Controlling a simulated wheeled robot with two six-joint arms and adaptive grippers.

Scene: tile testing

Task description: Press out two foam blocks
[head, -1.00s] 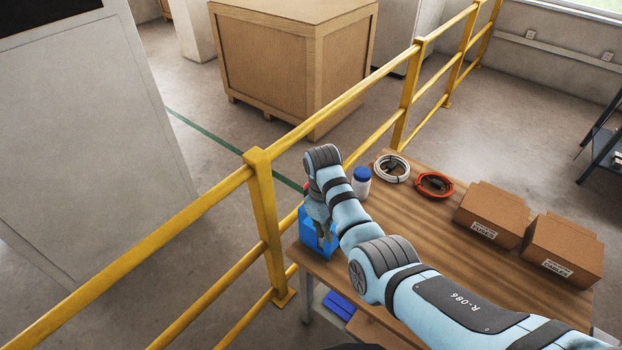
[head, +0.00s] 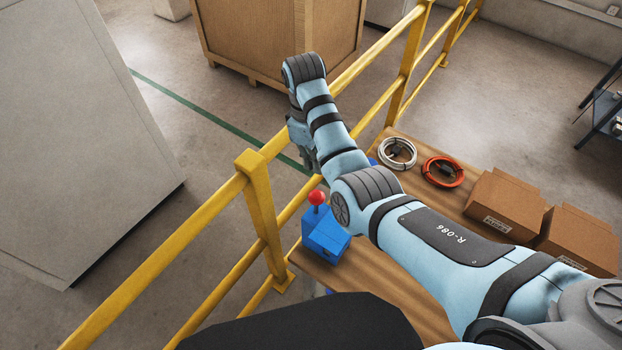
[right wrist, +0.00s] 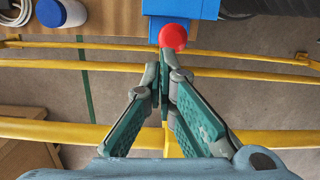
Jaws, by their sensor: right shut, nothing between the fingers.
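A blue press (head: 326,239) with a red ball knob (head: 317,198) on a short upright stem stands at the near left corner of the wooden table (head: 385,275). My right gripper (head: 309,166) is shut and empty, just above and beyond the knob. In the right wrist view the gripper (right wrist: 170,58) has its closed tips pointing at the red knob (right wrist: 173,37), with the blue press (right wrist: 180,8) behind. The tips look close to the knob, but the head view shows a gap. No foam block can be made out. My left gripper is not in view.
A yellow railing (head: 258,205) runs close along the table's far left side. A white cable coil (head: 397,153), an orange cable coil (head: 443,171) and two cardboard boxes (head: 505,206) lie farther right. A white bottle with a blue lid (right wrist: 62,12) stands near the table edge.

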